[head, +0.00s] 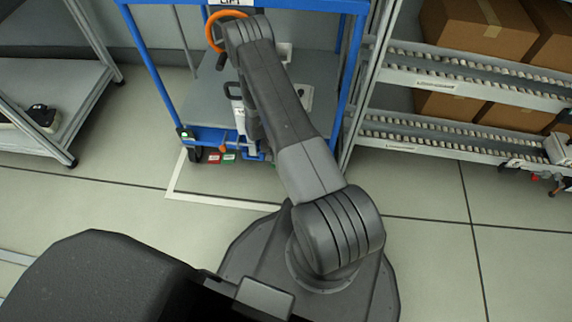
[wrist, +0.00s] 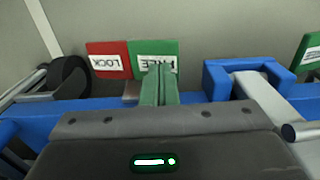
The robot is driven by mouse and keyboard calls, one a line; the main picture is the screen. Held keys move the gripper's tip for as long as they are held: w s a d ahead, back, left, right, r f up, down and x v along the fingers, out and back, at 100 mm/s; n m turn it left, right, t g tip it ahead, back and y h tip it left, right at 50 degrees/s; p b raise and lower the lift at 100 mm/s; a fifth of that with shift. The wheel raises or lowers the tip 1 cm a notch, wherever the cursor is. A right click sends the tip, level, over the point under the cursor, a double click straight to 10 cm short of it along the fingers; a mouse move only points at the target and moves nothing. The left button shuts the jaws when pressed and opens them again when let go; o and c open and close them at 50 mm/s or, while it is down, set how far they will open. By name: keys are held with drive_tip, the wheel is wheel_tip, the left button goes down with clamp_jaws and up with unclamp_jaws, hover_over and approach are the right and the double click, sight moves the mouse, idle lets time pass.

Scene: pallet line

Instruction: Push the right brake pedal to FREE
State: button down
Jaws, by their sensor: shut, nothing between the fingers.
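The red LOCK plate (wrist: 110,60) and the green FREE plate (wrist: 155,48) lie side by side in the wrist view, their lettering upside down. They also show low at the cart's left side in the head view, red (head: 213,157) and green (head: 229,157). My gripper (wrist: 160,70) is shut and empty, its greenish fingers in front of the FREE plate and covering part of it. A small grey-brown piece (wrist: 131,92), perhaps the brake pedal, sits just left of the fingers, below the plates. I cannot tell whether they touch. The head view does not show the fingertips clearly.
The blue cart frame (wrist: 95,104) crosses the wrist view, with a dark caster (wrist: 70,75) at left and a blue bracket (wrist: 220,80) at right. Another green plate (wrist: 306,50) is at the right edge. A roller rack (head: 455,80) stands right; open floor (head: 110,205) lies left.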

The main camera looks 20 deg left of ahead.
drive_tip(key=shift+f+b, duration=1.15)
drive_tip(key=shift+f, duration=0.15)
idle(0.4)
drive_tip(key=shift+r, duration=0.1)
drive_tip(key=shift+r+p, duration=1.55)
drive_tip(key=shift+r, duration=1.9)
wheel_tip(320, 180, down, 7)
drive_tip(key=b, duration=0.3)
drive_tip(key=shift+f, duration=0.15)
drive_tip(key=shift+r, duration=0.2)
drive_tip(key=shift+r, duration=0.1)
